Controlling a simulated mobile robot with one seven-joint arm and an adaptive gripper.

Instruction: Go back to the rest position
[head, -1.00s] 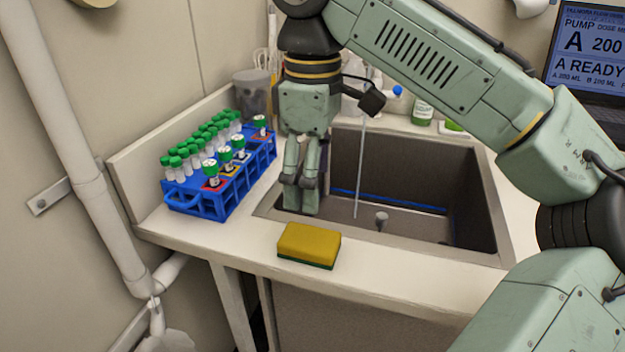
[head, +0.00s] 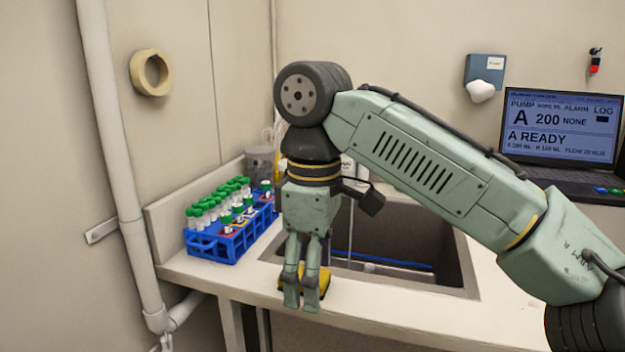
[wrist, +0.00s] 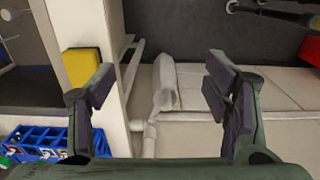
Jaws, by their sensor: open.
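My gripper (head: 302,298) is in front of the counter's front edge in the head view and covers part of a yellow sponge. In the wrist view my gripper (wrist: 158,92) has its two fingers wide apart with nothing between them. The floor and white pipes show below and between the fingers. The sponge (head: 324,280) lies on the counter by the sink's front rim; it also shows in the wrist view (wrist: 80,68) beside the left finger.
A blue rack (head: 217,248) of green-capped tubes stands left of the sink (head: 400,240). A laptop (head: 562,140) sits at the right. A pale pipe (head: 112,150) runs down the left wall, where a tape roll (head: 136,72) hangs. The space before the counter looks clear.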

